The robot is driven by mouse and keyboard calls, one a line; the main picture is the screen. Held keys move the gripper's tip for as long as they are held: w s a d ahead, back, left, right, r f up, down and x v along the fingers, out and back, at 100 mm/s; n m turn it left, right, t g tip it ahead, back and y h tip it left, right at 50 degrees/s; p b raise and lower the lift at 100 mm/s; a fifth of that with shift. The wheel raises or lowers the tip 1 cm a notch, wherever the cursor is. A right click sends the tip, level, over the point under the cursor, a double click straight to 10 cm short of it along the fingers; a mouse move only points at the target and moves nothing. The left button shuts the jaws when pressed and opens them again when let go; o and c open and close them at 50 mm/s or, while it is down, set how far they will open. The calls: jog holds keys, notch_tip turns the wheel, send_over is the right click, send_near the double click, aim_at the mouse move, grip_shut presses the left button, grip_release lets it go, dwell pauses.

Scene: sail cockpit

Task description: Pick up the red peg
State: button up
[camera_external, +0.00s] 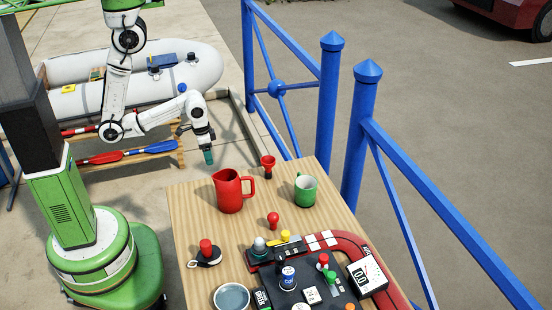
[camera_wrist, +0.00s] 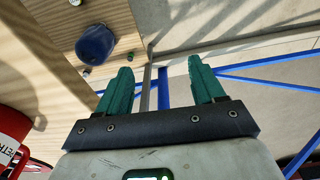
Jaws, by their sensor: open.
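My gripper (camera_external: 208,156) hangs off the far left corner of the wooden table, clear of everything on it. In the wrist view its two green fingers (camera_wrist: 160,68) stand apart with nothing between them. Several red pieces could be the peg: a small round-headed red one (camera_external: 273,220) in the middle of the table, a red knob-like one (camera_external: 206,247) on a dark and white piece at the left, and a small red one (camera_external: 323,260) on the dark panel. I cannot tell which is the peg. None of them shows clearly in the wrist view.
A red pitcher (camera_external: 229,192) stands between my gripper and the middle of the table. A blue-grey bowl (camera_external: 231,297), dial box (camera_external: 367,276) and blue railing (camera_external: 360,120) are around.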

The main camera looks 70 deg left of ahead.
jog(key=w+d+r+t+p, duration=0.1)
jog(key=w+d+r+t, duration=0.1)
jog(key=w+d+r, duration=0.55)
notch_tip(320, 180, up, 5)
jog(key=m+h, duration=0.1)
jog(key=m, duration=0.9)
send_over(272, 214)
jog(key=s, duration=0.3)
jog(key=x, duration=0.4)
jog(key=shift+w+a+f, duration=0.1)
jog(key=shift+w+a, duration=0.05)
jog(key=shift+w, duration=0.15)
jog(key=shift+a+p+x, duration=0.15)
jog(key=shift+x, duration=1.2)
jog(key=shift+a+p+x, duration=0.15)
jog(key=shift+x, duration=1.25)
jog(key=shift+c, duration=0.5)
jog(key=shift+w, duration=0.1)
jog(key=c, duration=1)
